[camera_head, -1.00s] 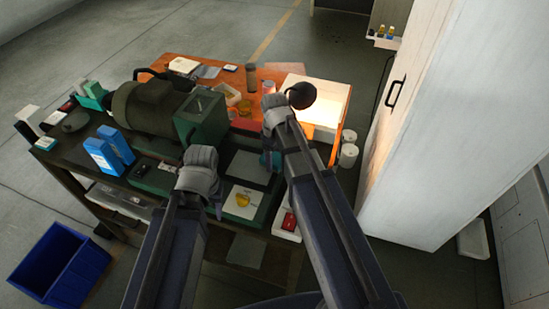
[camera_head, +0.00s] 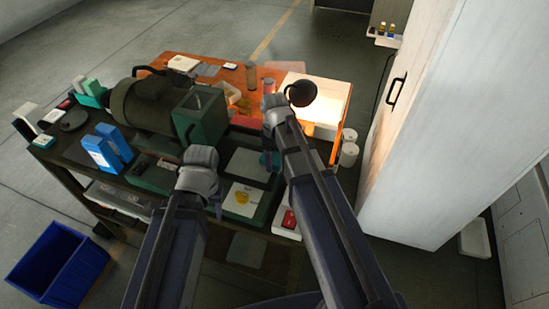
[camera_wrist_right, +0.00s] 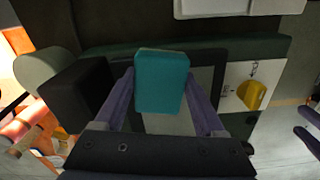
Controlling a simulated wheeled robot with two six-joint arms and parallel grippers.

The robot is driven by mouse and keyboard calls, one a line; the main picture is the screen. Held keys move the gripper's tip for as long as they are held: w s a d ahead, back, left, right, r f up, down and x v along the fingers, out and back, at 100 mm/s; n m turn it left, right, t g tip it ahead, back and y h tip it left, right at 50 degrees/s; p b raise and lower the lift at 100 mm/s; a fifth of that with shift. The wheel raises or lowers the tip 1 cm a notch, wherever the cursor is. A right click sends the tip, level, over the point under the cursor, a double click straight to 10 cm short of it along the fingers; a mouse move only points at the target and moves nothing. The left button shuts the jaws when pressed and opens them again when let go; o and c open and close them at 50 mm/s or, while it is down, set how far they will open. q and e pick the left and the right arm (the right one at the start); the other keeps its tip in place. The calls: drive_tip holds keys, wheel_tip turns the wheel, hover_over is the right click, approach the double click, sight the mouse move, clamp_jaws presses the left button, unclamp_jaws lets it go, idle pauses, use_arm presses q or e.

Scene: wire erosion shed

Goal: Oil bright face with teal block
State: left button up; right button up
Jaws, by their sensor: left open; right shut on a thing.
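A teal block (camera_wrist_right: 162,80) is held between the two fingers of my right gripper (camera_wrist_right: 160,98) in the right wrist view. Behind and below it lies a grey flat plate (camera_wrist_right: 166,124); I cannot tell whether the block touches it. In the head view the plate (camera_head: 247,165) lies in a dark green frame, and my right gripper (camera_head: 272,158) is at its right side, mostly hidden by its own arm. My left gripper (camera_head: 217,203) is open and empty, beside a white card with a yellow round thing (camera_head: 242,198).
A green machine (camera_head: 150,103) stands behind the plate. Blue boxes (camera_head: 108,148) stand at the left of the bench. A black lamp head (camera_head: 300,94) is behind my right arm. A tall white cabinet (camera_head: 430,120) closes off the right. A blue bin (camera_head: 60,265) is on the floor.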

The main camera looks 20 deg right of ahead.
sight(244, 158)
drive_tip(key=shift+f, duration=0.3)
drive_tip(key=shift+w+a+r, duration=0.1)
drive_tip(key=shift+w+a, duration=0.4)
drive_tip(key=shift+a, duration=0.2)
drive_tip(key=shift+w+a, duration=0.5)
drive_tip(key=shift+a, duration=0.35)
drive_tip(key=shift+w+a, duration=0.55)
drive_tip(key=shift+a, duration=0.2)
drive_tip(key=shift+w+a, duration=0.5)
drive_tip(key=shift+a, duration=0.25)
drive_tip(key=shift+w+a+b, duration=0.2)
drive_tip(key=shift+w+a, duration=0.3)
drive_tip(key=shift+a, duration=0.25)
drive_tip(key=shift+w+a+b, duration=0.15)
drive_tip(key=shift+w+a, duration=0.35)
drive_tip(key=shift+a, duration=0.25)
drive_tip(key=shift+a, duration=0.1)
